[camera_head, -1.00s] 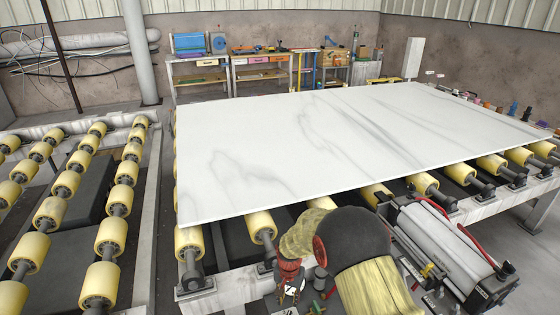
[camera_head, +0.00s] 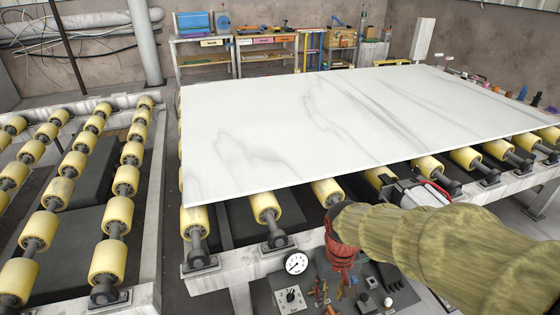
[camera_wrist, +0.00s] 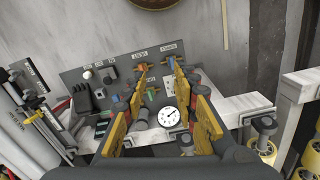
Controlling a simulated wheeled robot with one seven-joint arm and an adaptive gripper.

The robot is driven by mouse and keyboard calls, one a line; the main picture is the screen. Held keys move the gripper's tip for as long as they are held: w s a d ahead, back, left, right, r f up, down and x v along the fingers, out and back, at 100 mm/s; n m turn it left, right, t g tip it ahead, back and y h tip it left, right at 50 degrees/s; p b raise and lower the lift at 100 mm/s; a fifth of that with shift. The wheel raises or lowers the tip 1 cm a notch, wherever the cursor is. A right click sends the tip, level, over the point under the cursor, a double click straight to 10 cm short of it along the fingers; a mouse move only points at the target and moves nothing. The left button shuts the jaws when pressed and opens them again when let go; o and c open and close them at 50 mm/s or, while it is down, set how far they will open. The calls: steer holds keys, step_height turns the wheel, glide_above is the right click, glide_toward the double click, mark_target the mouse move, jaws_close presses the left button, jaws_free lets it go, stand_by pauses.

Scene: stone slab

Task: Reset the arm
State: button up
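My arm in its yellowish sleeve reaches in from the right of the head view, over the front edge of the roller table. Its red wrist part (camera_head: 341,252) is above a dark control panel (camera_head: 262,292). In the wrist view my gripper (camera_wrist: 160,80) shows two orange fingers spread apart, with nothing held between them. Behind them lie the control panel (camera_wrist: 105,72) and a round white gauge (camera_wrist: 169,117), which also shows in the head view (camera_head: 296,263). In the head view the fingers are small and partly unclear. I cannot tell whether they touch the panel.
A large white marble slab (camera_head: 330,120) lies on yellow rollers (camera_head: 265,207) behind the arm. A second roller conveyor (camera_head: 110,215) stands at left. A motor-like cylinder (camera_head: 418,194) is partly hidden by my arm. Workbenches (camera_head: 265,45) stand at the back wall.

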steer(key=s+d+r+t, duration=0.3)
steer(key=s+r, duration=0.2)
steer(key=r, duration=0.3)
steer(key=s+d+r+m+t, duration=0.1)
steer(key=s+d+r+t, duration=0.1)
steer(key=s+r, duration=0.3)
step_height(320, 180, up, 3)
steer(key=shift+s+d+r+t, duration=0.15)
steer(key=shift+d+t, duration=0.25)
steer(key=shift+d, duration=0.2)
stand_by(0.5)
